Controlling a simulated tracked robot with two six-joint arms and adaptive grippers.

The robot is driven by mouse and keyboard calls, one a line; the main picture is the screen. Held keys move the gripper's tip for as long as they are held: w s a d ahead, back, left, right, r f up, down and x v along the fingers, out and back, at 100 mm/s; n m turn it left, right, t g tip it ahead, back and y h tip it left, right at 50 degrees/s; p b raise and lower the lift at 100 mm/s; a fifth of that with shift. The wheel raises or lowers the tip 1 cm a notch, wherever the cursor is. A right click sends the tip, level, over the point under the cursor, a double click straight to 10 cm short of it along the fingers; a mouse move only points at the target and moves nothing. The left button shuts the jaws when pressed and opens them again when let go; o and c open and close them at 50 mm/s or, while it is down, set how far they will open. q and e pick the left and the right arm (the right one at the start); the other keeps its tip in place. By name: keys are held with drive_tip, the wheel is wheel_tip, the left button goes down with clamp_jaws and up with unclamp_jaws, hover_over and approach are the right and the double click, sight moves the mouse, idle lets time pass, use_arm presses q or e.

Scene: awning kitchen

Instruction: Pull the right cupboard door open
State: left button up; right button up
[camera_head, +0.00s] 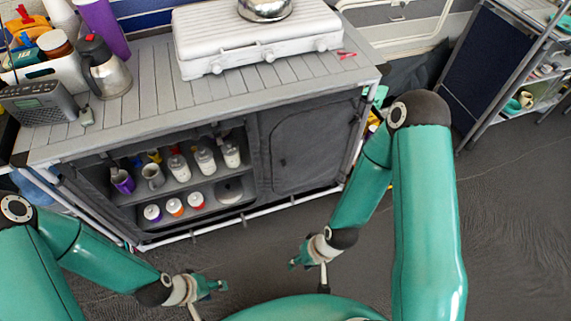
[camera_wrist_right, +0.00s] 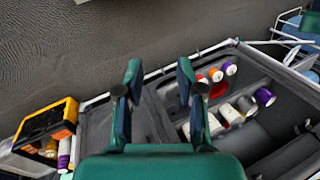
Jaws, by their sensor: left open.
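The right cupboard door (camera_head: 310,145) is a dark grey panel on the right half of the cupboard front; it looks shut. In the right wrist view, the door (camera_wrist_right: 95,125) shows partly behind my gripper. My right gripper (camera_head: 293,264) is in front of and below the cupboard, apart from the door. Its two fingers stand apart with nothing between them in the right wrist view (camera_wrist_right: 159,80). My left gripper (camera_head: 222,286) is open and empty, low in front of the cupboard's left part.
The cupboard's open left shelves hold white bottles (camera_head: 205,160), a purple cup (camera_head: 122,181) and several capped jars. An orange-black box (camera_wrist_right: 48,122) is beside the cupboard. The floor in front is clear.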

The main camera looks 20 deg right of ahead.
drive_tip(key=w+d+f+t+b, duration=0.1)
drive_tip(key=w+f+t+b, duration=0.2)
drive_tip(key=w+f+b, duration=0.6)
drive_tip(key=n+t+h+b, duration=0.3)
drive_tip(key=t+b, duration=0.7)
drive_tip(key=b, duration=1.4)
approach(285, 165)
drive_tip(key=shift+m+h, duration=0.3)
drive_tip(key=b+x, duration=0.1)
drive_tip(key=x, duration=0.3)
drive_tip(key=b+x, duration=0.2)
drive_tip(key=x, duration=0.2)
drive_tip(key=shift+w+a+f, duration=0.25)
drive_tip(key=shift+f, duration=0.05)
drive_tip(key=shift+b+x, duration=0.35)
drive_tip(key=shift+x, duration=0.45)
drive_tip(key=shift+r, duration=0.15)
clamp_jaws()
